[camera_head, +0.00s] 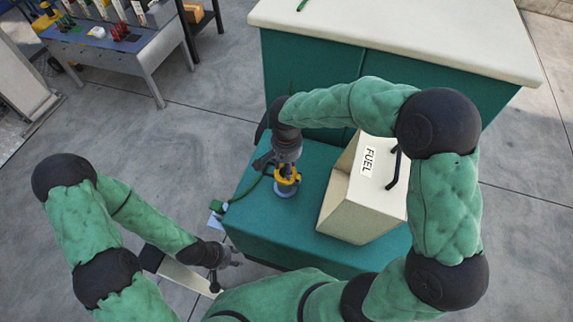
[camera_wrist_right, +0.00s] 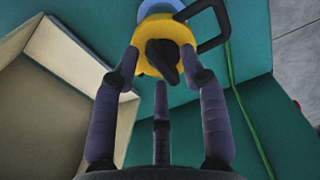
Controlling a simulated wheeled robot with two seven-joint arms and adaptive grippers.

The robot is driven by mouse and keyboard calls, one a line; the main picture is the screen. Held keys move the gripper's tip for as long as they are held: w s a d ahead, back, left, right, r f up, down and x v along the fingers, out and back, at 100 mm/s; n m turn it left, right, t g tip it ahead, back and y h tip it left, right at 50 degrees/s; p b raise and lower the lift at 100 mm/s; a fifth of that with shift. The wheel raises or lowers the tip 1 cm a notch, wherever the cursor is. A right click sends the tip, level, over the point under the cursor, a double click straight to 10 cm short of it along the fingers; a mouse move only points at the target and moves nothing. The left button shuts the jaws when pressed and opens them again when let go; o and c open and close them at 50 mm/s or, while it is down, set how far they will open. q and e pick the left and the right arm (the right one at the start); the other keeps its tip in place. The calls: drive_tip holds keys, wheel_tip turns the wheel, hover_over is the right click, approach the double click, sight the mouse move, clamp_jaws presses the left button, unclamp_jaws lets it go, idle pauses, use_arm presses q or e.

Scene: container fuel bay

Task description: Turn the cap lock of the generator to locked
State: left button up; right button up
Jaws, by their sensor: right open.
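The green generator (camera_head: 290,225) stands low in front of me. A yellow cap (camera_head: 287,188) sits on its top, left of a cream box marked FUEL (camera_head: 365,195). In the right wrist view the yellow cap (camera_wrist_right: 153,66) carries a black pointed lever (camera_wrist_right: 164,60), with a pale blue ring behind it. My right gripper (camera_wrist_right: 160,72) is open, its fingers spread around the near side of the cap; I cannot tell whether they touch it. My left gripper (camera_head: 234,258) is empty, fingers apart, left of the generator's front edge.
A green cabinet with a pale top (camera_head: 400,35) stands behind the generator. A green cord (camera_head: 245,190) runs along the generator's left side. A black loop (camera_wrist_right: 212,28) sticks out beside the cap. A workbench (camera_head: 120,45) stands at the upper left, with clear floor before it.

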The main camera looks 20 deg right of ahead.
wheel_tip(320, 180, up, 12)
idle(0.6)
drive_tip(key=shift+r, duration=0.1)
